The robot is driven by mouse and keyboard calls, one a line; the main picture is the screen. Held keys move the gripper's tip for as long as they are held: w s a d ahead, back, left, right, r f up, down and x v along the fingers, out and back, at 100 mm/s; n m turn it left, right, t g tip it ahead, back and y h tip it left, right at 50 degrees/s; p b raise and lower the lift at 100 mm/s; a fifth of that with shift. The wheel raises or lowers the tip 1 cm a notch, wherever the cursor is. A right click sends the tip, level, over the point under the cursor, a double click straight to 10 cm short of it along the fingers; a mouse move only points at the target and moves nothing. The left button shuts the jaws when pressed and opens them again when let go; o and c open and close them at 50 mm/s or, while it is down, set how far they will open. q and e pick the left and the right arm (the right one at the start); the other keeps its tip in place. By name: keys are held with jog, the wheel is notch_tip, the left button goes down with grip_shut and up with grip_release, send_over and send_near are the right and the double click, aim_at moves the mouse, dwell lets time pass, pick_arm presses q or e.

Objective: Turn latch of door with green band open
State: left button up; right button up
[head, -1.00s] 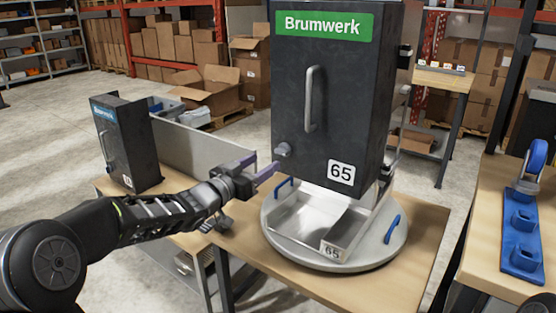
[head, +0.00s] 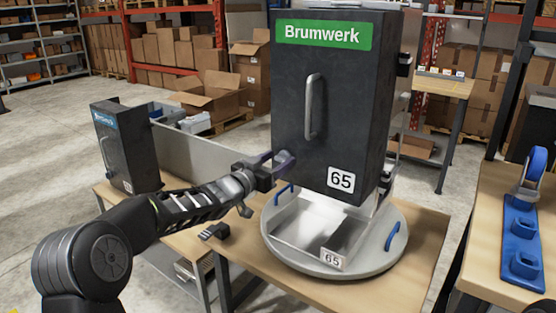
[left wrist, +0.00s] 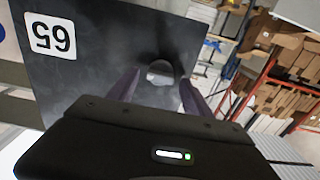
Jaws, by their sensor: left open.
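The dark door with the green band (head: 324,34) reading "Brumwerk" fronts a tall dispenser marked 65; it looks closed. It has a vertical grey handle (head: 309,106). Its latch knob sits low on the door's left side; in the head view my gripper mostly covers it. In the left wrist view the latch (left wrist: 160,72) shows as a grey knob between my fingers. My left gripper (head: 276,158) is open, its purple fingers on either side of the knob; I cannot tell whether they touch it.
A round grey turntable (head: 366,262) with blue handles and a metal tray stands under the dispenser on a wooden table (head: 425,240). A smaller blue-banded dispenser (head: 126,145) stands at left. A blue fixture (head: 522,245) is on the right table.

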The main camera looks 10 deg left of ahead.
pick_arm(q)
jog(key=shift+w+d, duration=0.1)
jog(key=shift+w, duration=0.1)
grip_shut()
dwell(0.6)
